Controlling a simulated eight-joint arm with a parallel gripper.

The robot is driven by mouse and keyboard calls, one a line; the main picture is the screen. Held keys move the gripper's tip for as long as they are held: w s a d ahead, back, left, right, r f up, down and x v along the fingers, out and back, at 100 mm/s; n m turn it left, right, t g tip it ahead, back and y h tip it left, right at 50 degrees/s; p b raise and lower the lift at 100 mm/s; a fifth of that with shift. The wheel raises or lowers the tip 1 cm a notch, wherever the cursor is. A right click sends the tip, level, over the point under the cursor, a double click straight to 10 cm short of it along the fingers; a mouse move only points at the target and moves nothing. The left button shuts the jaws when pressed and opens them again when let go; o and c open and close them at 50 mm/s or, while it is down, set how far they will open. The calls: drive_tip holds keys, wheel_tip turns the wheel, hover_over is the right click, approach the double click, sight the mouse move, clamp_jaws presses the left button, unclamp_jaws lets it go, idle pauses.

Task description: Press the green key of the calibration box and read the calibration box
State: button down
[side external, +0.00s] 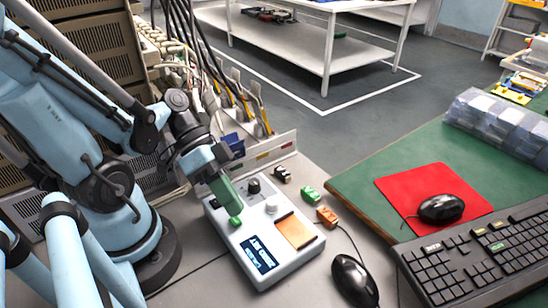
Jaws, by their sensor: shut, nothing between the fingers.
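The calibration box (289,261) is a pale case lying on the grey bench in the side external view. It has a dark display (258,253) with light characters, turned and too small for me to read surely. A black knob, a white knob and an orange-tan panel (295,231) are also on its top. The green key (235,221) is on the box's left part. My gripper (230,207) is shut and empty, pointing down with its green-grey fingers right at the green key. I cannot tell whether the tips touch or press it.
A green mat (370,164) at right carries a red pad, another mouse and a keyboard (470,255). Cables and pouch cells stand behind my gripper.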

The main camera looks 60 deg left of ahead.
drive_tip(key=shift+r, duration=2.4)
